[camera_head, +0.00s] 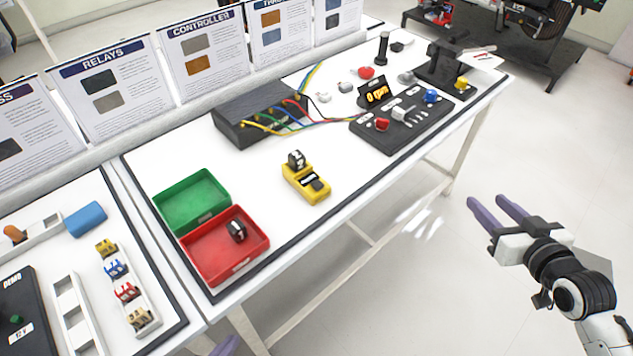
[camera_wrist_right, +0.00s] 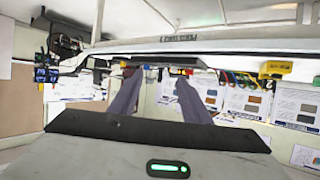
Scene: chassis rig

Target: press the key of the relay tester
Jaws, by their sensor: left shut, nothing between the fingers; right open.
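The yellow relay tester (camera_head: 309,190) stands on the white bench in the head view, with a black relay (camera_head: 296,159) on its far end. Its dark key (camera_head: 317,184) shows on the near end, and nothing touches it. My right gripper (camera_head: 485,199) is open and empty, out past the bench's front edge, well to the right of the tester. Its fingers also show in the right wrist view (camera_wrist_right: 152,97). My left gripper (camera_head: 226,346) shows only as a purple fingertip at the bottom edge, below and in front of the bench; the rest is out of frame.
A red bin (camera_head: 213,277) holding a dark relay (camera_head: 237,231) and an empty green bin (camera_head: 176,207) stand left of the tester. A black box (camera_head: 240,132) with coloured wires and a control panel (camera_head: 400,138) stand behind and right. Bench surface around the tester is clear.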

